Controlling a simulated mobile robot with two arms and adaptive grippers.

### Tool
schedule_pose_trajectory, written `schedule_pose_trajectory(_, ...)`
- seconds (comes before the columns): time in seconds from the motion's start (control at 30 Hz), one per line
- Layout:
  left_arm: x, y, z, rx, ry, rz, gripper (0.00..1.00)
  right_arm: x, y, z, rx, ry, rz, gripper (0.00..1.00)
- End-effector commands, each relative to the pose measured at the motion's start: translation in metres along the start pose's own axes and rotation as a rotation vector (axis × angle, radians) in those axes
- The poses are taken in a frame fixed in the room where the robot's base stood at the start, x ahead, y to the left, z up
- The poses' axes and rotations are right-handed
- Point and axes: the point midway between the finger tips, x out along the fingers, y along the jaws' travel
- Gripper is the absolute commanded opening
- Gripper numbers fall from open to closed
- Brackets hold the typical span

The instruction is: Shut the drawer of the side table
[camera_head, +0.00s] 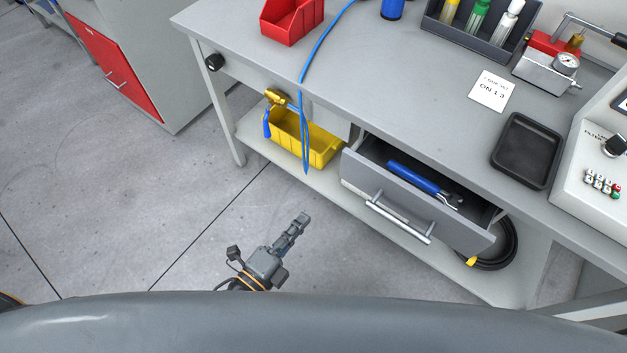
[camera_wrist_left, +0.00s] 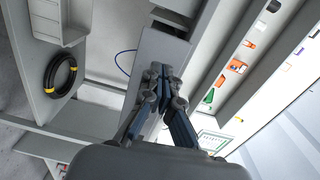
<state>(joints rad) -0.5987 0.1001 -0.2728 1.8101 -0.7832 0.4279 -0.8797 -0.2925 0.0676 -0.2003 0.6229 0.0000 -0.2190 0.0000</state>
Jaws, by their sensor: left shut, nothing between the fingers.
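The side table's drawer (camera_head: 410,212) is grey with a silver bar handle (camera_head: 398,216). It is pulled partly out from under the table top, and a blue-handled tool (camera_head: 420,178) lies inside it. My left gripper (camera_head: 302,220) is shut and empty, in front of the table and to the left of the drawer, apart from the handle. In the left wrist view the left gripper's fingers (camera_wrist_left: 162,72) are closed together. My right gripper is not in view.
A yellow bin (camera_head: 318,148) sits on the lower shelf, left of the drawer. A black coiled hose (camera_head: 512,245) lies under the drawer's right end. A blue cord (camera_head: 318,45) hangs over the table edge. The floor in front (camera_head: 180,210) is clear.

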Motion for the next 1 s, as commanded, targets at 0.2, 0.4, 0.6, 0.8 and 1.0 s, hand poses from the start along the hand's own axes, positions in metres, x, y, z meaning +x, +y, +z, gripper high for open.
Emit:
schedule_pose_trajectory(0.2,0.014,-0.012,-0.004,0.046,0.016,-0.032,0.00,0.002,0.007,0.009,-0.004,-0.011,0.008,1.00)
schedule_pose_trajectory(0.4,0.053,-0.014,-0.004,0.043,0.016,-0.033,0.00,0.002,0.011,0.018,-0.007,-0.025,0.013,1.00)
schedule_pose_trajectory(0.6,0.096,-0.013,-0.004,0.042,0.015,-0.031,0.00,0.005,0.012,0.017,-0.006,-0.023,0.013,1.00)
schedule_pose_trajectory(0.8,0.127,-0.013,-0.005,0.040,0.014,-0.028,0.00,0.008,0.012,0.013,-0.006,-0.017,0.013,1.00)
schedule_pose_trajectory(1.0,0.140,-0.014,-0.006,0.039,0.015,-0.026,0.00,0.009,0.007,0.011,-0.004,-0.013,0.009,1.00)
